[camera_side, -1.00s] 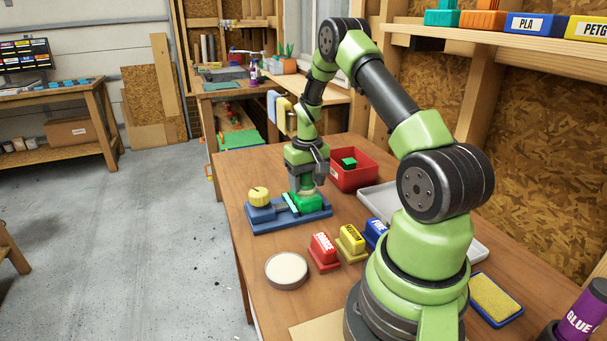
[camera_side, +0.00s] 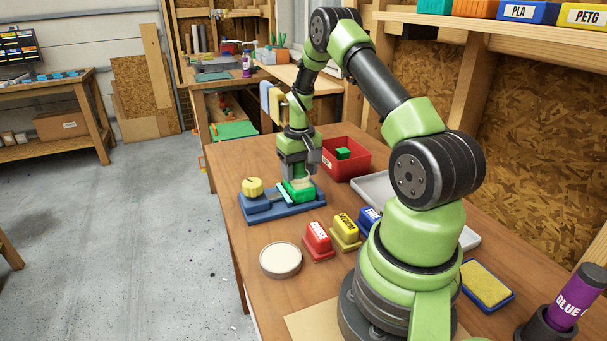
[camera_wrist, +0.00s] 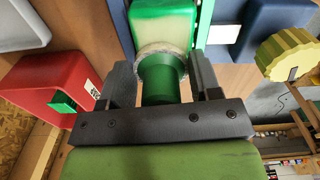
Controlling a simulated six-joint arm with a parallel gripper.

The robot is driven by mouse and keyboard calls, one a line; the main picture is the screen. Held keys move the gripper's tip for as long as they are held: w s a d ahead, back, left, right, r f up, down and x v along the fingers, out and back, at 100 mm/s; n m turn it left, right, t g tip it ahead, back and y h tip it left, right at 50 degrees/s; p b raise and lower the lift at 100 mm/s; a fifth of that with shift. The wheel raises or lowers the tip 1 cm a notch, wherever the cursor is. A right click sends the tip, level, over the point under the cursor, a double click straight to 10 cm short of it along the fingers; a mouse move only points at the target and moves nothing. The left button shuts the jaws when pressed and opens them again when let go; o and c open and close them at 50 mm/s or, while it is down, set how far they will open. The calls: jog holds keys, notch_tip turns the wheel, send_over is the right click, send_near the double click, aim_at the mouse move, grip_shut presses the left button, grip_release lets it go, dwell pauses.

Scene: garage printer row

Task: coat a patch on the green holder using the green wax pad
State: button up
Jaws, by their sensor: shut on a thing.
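The green holder (camera_side: 299,194) sits in the blue fixture (camera_side: 262,211), which has a yellow knob (camera_side: 252,187). In the wrist view the holder (camera_wrist: 166,12) shows a pale area on its face near the pad. My gripper (camera_side: 299,165) is above the holder, fingers pointing down. In the wrist view my gripper (camera_wrist: 163,80) is shut on the green handle of the wax pad (camera_wrist: 160,82). The pad's whitish fuzzy rim overlaps the near end of the holder and seems to touch it. The pad's underside is hidden.
A red bin (camera_side: 363,159) with a green block stands behind to the right. Red (camera_side: 317,240), yellow (camera_side: 345,231) and blue (camera_side: 368,219) stamps, a round pale dish (camera_side: 281,260) and a yellow sponge tray (camera_side: 487,284) lie nearer. A grey tray (camera_side: 378,190) is at right.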

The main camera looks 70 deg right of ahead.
jog(key=shift+w+d, duration=0.9)
jog(key=shift+r, duration=4.05)
